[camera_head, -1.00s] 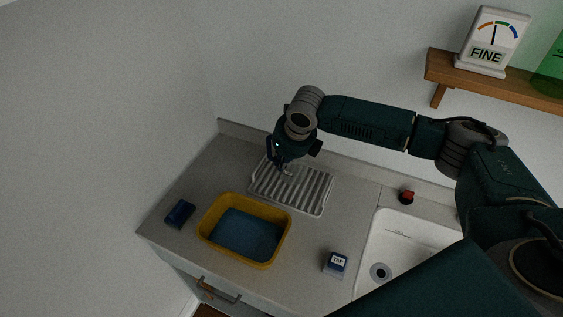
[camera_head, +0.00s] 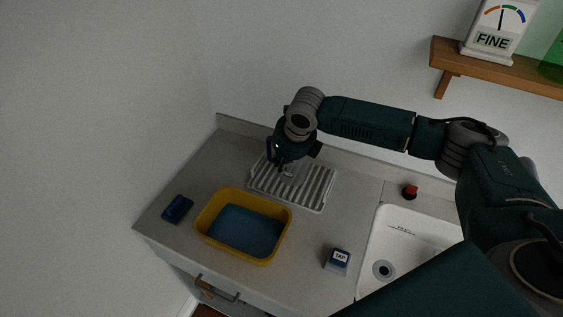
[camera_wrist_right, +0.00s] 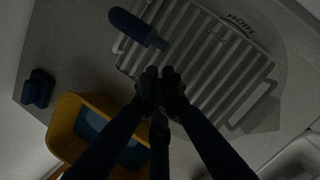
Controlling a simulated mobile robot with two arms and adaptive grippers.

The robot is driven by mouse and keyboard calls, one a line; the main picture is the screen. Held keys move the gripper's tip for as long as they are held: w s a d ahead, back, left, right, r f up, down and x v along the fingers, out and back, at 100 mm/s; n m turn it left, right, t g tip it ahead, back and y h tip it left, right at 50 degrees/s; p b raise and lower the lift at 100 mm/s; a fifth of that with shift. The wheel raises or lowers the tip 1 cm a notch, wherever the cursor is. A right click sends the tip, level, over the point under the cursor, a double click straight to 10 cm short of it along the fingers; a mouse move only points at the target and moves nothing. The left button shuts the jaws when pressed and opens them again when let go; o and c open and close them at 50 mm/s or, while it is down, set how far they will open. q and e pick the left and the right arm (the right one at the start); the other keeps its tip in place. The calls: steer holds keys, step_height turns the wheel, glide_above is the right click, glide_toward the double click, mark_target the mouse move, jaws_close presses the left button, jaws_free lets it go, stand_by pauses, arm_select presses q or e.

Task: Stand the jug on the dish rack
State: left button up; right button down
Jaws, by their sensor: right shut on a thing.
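The white ribbed dish rack (camera_head: 316,192) lies on the counter at the back wall; it also fills much of the right wrist view (camera_wrist_right: 205,75). My right gripper (camera_head: 287,166) is over the rack's left part. In the wrist view its fingers (camera_wrist_right: 162,76) come close together. A pale, see-through thing, seemingly the jug (camera_head: 290,171), is at the fingertips. Its outline is faint, and I cannot tell whether its base touches the rack. A dark blue rounded bar (camera_wrist_right: 132,25), perhaps the jug's handle, shows beside the fingers in the wrist view. My left gripper is out of view.
A yellow tub (camera_head: 208,238) with a blue inside stands in front of the rack. A blue block (camera_head: 178,209) lies left of it. A box labelled TAP (camera_head: 338,260) stands near the white sink (camera_head: 375,235). A red-topped knob (camera_head: 409,192) is behind the sink.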

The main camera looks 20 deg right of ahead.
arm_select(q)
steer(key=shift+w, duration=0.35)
arm_select(e)
steer(key=shift+f, duration=0.25)
